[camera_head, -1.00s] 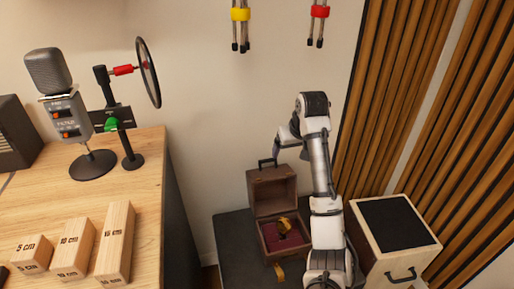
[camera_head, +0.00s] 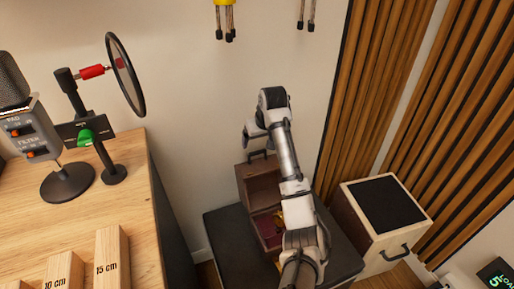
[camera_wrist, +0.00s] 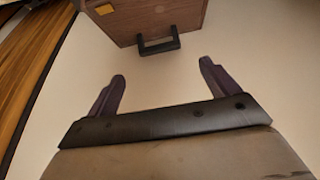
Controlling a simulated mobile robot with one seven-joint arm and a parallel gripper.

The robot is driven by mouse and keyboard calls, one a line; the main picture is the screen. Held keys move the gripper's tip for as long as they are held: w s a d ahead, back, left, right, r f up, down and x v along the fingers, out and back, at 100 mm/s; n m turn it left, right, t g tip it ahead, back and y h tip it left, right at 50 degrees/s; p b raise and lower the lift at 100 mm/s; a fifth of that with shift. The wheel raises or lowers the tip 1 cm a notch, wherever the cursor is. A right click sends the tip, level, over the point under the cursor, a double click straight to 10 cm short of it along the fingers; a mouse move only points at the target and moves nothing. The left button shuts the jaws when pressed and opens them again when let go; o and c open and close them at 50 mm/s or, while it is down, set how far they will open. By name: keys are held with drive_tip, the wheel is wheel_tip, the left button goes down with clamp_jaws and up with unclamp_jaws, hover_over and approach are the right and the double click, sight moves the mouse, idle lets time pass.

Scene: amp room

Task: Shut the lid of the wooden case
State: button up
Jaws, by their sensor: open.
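The wooden case (camera_head: 246,214) stands on a dark low table, its lid (camera_head: 262,181) raised upright against the wall side. A dark handle (camera_head: 257,155) sits on the lid's top edge. The red-lined inside holds a gold item, partly hidden by my arm. In the wrist view the lid (camera_wrist: 165,18) shows at the top, with its handle (camera_wrist: 159,46) just beyond my gripper (camera_wrist: 162,80). My gripper is open and empty, its fingers apart on either side of the handle's line and not touching it. In the head view my arm hides the fingertips.
The dark table (camera_head: 222,232) bears the case. A pale wooden box with a black top (camera_head: 384,203) stands to the right, near slatted wall panels. A wooden desk (camera_head: 120,215) with a microphone (camera_head: 62,182) and marked blocks stands at left.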

sight(256, 151)
drive_tip(key=x, duration=0.7)
drive_tip(key=c, duration=1.4)
